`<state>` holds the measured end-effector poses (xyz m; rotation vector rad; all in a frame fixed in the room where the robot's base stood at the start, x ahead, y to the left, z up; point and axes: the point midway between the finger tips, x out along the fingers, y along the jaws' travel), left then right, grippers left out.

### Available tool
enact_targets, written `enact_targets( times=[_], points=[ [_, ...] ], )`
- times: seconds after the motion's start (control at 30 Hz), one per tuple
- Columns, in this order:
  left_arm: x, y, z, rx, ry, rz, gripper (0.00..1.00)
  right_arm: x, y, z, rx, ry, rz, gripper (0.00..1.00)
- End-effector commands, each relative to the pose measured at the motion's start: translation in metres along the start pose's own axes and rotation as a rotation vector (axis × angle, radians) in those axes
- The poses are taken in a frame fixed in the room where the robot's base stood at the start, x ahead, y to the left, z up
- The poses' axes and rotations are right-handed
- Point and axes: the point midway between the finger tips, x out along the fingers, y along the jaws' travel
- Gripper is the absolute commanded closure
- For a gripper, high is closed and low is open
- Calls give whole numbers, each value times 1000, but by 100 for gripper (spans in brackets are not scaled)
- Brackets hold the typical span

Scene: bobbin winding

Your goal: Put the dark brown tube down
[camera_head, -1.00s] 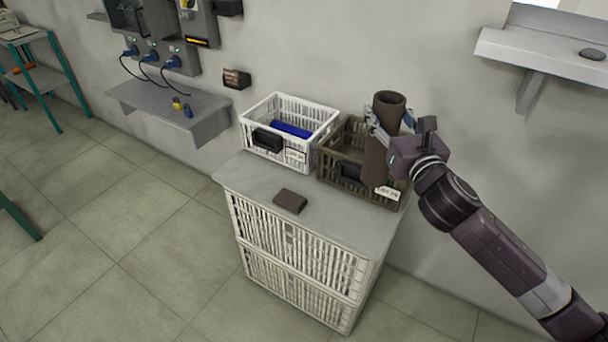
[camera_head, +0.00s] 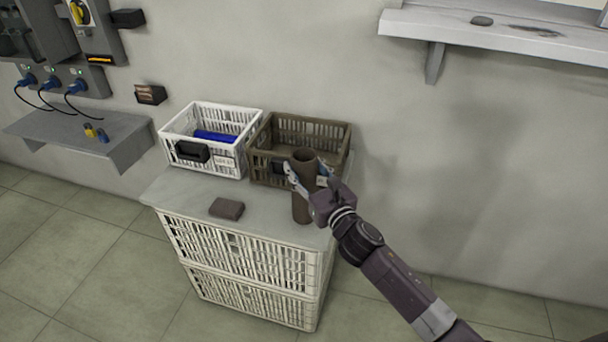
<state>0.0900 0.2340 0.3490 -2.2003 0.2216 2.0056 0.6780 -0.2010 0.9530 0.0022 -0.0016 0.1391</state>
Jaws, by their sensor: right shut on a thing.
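The dark brown tube (camera_head: 302,206) is upright in my right gripper (camera_head: 307,178), which is shut around its upper part. The tube is in front of the brown crate (camera_head: 335,162), over the front right part of the grey cabinet top (camera_head: 262,225). I cannot tell whether its lower end touches the top. My left gripper is not in view.
A white crate (camera_head: 249,119) with a blue tube (camera_head: 216,137) in it stands left of the brown crate. A small dark brown block (camera_head: 227,208) lies on the cabinet top, left of the tube. A wall shelf (camera_head: 470,32) is at upper right.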

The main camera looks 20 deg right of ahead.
Motion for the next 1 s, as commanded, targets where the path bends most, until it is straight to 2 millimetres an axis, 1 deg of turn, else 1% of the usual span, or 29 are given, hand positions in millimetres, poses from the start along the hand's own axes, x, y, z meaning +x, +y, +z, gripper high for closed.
enact_targets(
  times=[0.03, 0.13, 0.4, 0.53, 0.57, 0.6, 0.7, 1.0],
  points=[
    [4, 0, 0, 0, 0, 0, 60, 0, 0, -10, 6, 1, -2, 92],
    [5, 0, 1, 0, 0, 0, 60, 0, 0, -18, 3, -1, -1, 92],
    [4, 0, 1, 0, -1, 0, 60, 0, 0, -19, 0, -2, 0, 92],
    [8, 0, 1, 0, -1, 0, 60, 0, 0, -23, 0, -2, 0, 92],
    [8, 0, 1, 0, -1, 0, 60, 0, 0, -24, 0, -1, 0, 52],
    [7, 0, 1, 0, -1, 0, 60, 0, 0, -23, 1, -1, 0, 47],
    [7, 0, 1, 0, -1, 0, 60, 0, 0, -23, 1, 0, 0, 36],
    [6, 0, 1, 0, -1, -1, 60, 0, 0, -21, 1, -1, 0, 35]
  ],
)
